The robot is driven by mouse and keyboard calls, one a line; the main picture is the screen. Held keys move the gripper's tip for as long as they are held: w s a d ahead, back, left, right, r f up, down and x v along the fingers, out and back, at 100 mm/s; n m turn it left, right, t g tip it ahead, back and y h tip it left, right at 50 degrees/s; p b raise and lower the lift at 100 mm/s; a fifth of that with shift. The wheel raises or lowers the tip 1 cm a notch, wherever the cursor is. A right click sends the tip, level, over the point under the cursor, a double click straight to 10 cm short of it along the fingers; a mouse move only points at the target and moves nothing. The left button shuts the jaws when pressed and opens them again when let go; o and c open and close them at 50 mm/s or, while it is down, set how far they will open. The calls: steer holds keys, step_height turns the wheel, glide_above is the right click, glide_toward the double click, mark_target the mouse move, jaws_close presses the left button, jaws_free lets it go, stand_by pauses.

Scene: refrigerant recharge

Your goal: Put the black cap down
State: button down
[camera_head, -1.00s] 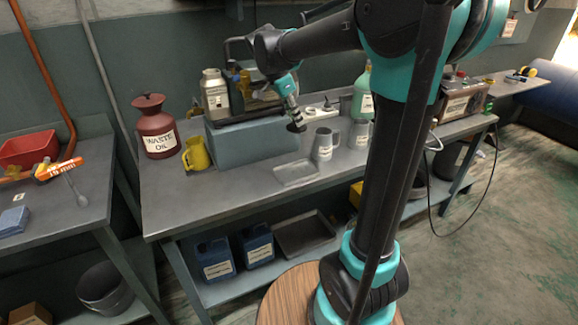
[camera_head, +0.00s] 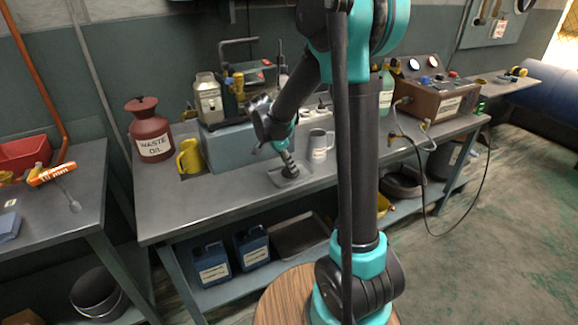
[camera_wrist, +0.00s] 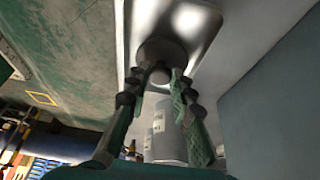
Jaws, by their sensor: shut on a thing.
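My gripper (camera_head: 290,172) is low over a shallow metal tray (camera_head: 304,180) on the middle workbench. In the wrist view, my gripper (camera_wrist: 160,76) has its two ribbed fingers closed on the dark round black cap (camera_wrist: 160,50). The cap is over the shiny tray (camera_wrist: 205,25). Whether it touches the tray floor I cannot tell. In the head view the cap is too small and too hidden by the fingers to make out clearly.
A grey metal jug (camera_head: 318,146) stands just behind the tray. A blue-grey block (camera_head: 232,150), a yellow jug (camera_head: 190,157) and a red waste oil can (camera_head: 151,130) stand to the left. The bench front left (camera_head: 205,205) is clear.

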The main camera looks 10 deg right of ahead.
steer(key=shift+f, duration=0.4)
steer(key=c, duration=1.3)
jaws_free()
steer(key=shift+f, duration=0.1)
steer(key=v, duration=1.1)
steer(key=s+d+f+n+t+y, duration=0.1)
steer(key=s+d+f+n, duration=0.2)
steer(key=s, duration=0.4)
steer(key=s+d+f+n+t+y, duration=0.1)
steer(key=s+d+f+n+y, duration=0.1)
steer(key=s+f+n, duration=0.3)
steer(key=s+d+f+n+y, duration=0.1)
steer(key=s+d+f+n, duration=0.2)
steer(key=s+n, duration=0.3)
steer(key=shift+s+d+f+t, duration=0.2)
steer(key=shift+s+f, duration=0.1)
steer(key=shift+s, duration=0.4)
steer(key=shift+s+d+f+t, duration=0.2)
steer(key=shift+s+f, duration=0.1)
steer(key=shift+s, duration=0.4)
